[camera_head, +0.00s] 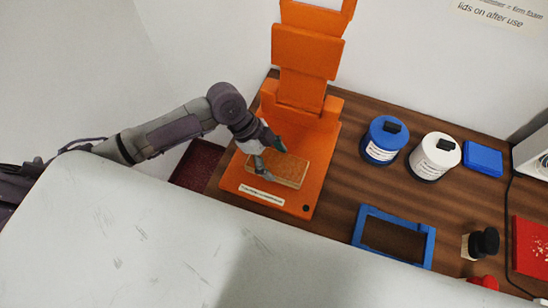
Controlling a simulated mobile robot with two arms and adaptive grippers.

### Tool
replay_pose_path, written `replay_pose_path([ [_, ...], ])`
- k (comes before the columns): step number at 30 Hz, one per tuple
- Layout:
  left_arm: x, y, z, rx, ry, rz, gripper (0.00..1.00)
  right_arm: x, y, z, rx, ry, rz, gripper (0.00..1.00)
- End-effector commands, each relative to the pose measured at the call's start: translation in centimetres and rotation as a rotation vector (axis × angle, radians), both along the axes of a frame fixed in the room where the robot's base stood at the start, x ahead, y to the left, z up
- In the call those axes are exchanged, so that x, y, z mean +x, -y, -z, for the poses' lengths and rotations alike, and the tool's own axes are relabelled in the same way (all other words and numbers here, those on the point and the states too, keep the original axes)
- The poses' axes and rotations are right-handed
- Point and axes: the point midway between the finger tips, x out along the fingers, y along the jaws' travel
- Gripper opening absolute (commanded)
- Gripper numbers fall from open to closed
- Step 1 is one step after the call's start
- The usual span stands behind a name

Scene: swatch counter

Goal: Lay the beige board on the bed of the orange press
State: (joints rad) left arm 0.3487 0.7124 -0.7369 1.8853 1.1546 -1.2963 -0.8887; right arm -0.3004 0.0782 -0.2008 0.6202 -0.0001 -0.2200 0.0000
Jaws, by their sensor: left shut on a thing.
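The orange press (326,142) stands at the left of the wooden counter, with its upper part raised against the wall. The beige board (291,170) is at the bed of the press, towards its front. My left gripper (271,162) reaches in from the left and is shut on the beige board at its left part. Whether the board rests fully on the bed or sits slightly above it, I cannot tell. The gripper hides part of the board. My right gripper is not in view.
A blue tub (384,139) and a white tub (434,156) stand right of the press. A blue frame (362,222), a black-knobbed stamp (484,242), a blue box (483,158) and a red tray (531,247) lie further right. A pale surface (150,240) fills the foreground.

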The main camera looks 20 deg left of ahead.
Motion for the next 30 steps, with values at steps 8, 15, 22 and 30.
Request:
replay_pose_path([
  [8, 0.0, 0.0, 0.0, -0.001, 0.000, 0.000, 1.00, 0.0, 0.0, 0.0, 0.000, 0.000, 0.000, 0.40],
  [15, 0.0, -0.1, -0.1, 0.001, 0.000, 0.000, 1.00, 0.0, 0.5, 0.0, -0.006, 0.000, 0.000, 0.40],
  [22, 0.1, -1.7, -2.7, 0.003, 0.003, -0.001, 1.00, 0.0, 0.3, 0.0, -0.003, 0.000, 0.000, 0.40],
  [30, 0.2, -4.5, -7.7, 0.003, 0.003, -0.001, 1.00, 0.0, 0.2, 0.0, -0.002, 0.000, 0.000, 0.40],
])
